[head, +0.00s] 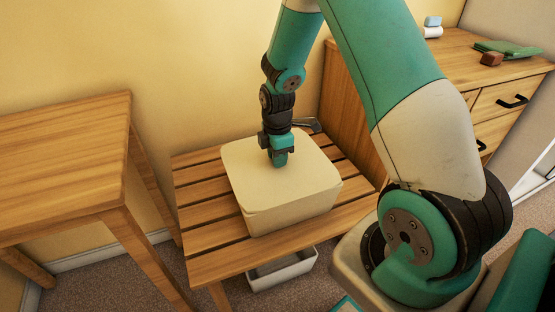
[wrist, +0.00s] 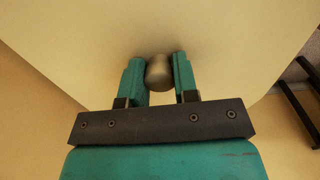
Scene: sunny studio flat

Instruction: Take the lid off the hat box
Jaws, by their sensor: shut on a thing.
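The hat box (head: 290,208) is a cream box with rounded corners standing on a slatted wooden bench. Its cream lid (head: 308,165) sits on top of it, and in the head view I cannot see a clear gap between them. My gripper (head: 279,163) points down at the middle of the lid. In the wrist view its two teal fingers (wrist: 160,82) stand on either side of a round, metallic-looking knob (wrist: 158,70) on the lid and are shut on it. In the head view the gripper hides the knob.
The slatted bench (head: 206,236) carries the box, and a dark handled object (head: 306,124) lies behind it. A grey-white bin (head: 283,270) is under the bench. A wooden table (head: 60,150) stands left. A drawer unit (head: 500,98) at right holds small items.

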